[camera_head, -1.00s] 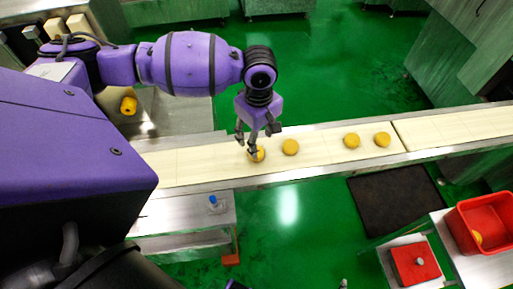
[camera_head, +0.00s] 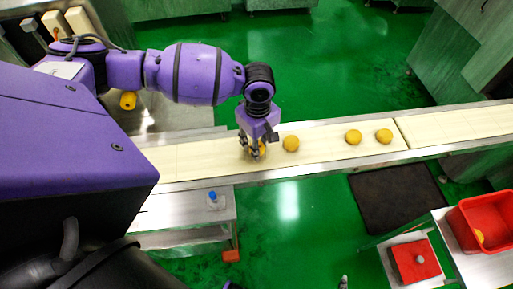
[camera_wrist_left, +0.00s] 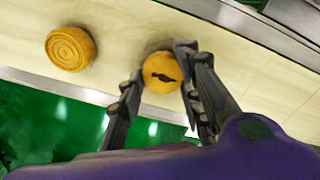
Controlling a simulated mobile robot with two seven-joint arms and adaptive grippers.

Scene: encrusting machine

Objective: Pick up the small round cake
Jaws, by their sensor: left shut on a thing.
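My left gripper (camera_head: 256,152) is down at the cream conveyor belt (camera_head: 200,160), with its fingers shut on a small round yellow-brown cake (camera_wrist_left: 162,72). In the left wrist view a finger stands on each side of this cake, and a dark mark shows on its top. In the head view the fingers hide most of it. A second round cake (camera_head: 291,143) with rings on top lies just to the right on the belt; it also shows in the left wrist view (camera_wrist_left: 71,48). Two more cakes (camera_head: 353,137) (camera_head: 384,135) lie farther right. My right gripper is not in view.
A red bin (camera_head: 492,222) with a yellow item inside stands at the lower right, beside a red-topped stand (camera_head: 414,262). A metal table (camera_head: 185,212) adjoins the belt's near side. Metal rails edge the belt.

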